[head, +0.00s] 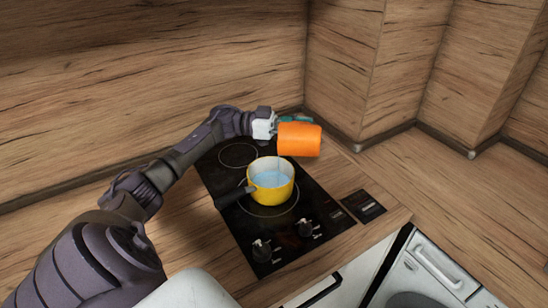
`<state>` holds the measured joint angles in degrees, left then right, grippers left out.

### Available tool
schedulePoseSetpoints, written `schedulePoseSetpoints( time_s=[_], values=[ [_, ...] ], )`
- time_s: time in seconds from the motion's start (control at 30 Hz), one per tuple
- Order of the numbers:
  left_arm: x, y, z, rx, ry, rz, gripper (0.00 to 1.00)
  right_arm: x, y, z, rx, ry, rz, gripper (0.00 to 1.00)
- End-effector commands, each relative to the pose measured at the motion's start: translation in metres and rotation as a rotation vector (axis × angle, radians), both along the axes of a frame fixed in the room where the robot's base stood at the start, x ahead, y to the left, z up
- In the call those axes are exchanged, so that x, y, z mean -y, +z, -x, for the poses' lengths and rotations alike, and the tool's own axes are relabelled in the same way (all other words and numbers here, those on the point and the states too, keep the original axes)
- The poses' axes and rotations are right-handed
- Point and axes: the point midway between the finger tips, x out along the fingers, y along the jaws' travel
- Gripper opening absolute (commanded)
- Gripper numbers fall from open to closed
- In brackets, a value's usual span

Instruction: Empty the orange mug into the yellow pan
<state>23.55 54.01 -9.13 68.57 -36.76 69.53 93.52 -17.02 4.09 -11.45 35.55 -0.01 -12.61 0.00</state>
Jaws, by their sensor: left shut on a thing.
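The orange mug (299,139) is held in the air at the back right of the hob, above and behind the yellow pan in the picture. It lies on its side; its opening and inside are hidden. My left gripper (283,123) is shut on the mug at its left end, its fingers partly hidden. The yellow pan (270,190) stands upright on the front burner, its dark handle pointing left. Something pale blue shows inside it; I cannot tell whether it is liquid. My right gripper is not in view.
The black hob (300,215) has two knobs at its front and an empty back burner (238,155). A small dark panel (363,205) is set in the wooden counter to the right. Wooden walls close in behind. A white appliance (425,270) stands at lower right.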

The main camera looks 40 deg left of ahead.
Motion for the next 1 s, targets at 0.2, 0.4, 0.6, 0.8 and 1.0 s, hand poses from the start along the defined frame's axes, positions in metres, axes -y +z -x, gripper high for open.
schedulePoseSetpoints(
  time_s=[0.2, 0.4, 0.6, 0.8, 1.0],
  values=[
    [-0.001, 0.0, 0.0, 0.007, 0.002, 0.015, 0.0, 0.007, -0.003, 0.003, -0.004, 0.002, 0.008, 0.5],
    [0.016, -0.011, -0.012, -0.168, 0.001, -0.251, 0.0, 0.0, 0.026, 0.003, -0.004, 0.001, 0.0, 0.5],
    [0.018, -0.019, -0.013, -0.19, 0.004, -0.274, 0.0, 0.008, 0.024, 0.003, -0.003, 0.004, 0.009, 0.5],
    [0.02, -0.016, -0.015, -0.223, 0.006, -0.324, 0.0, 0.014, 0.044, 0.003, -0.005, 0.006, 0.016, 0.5],
    [0.022, -0.019, -0.016, -0.268, 0.007, -0.393, 0.0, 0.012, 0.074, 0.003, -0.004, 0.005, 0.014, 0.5]
  ],
)
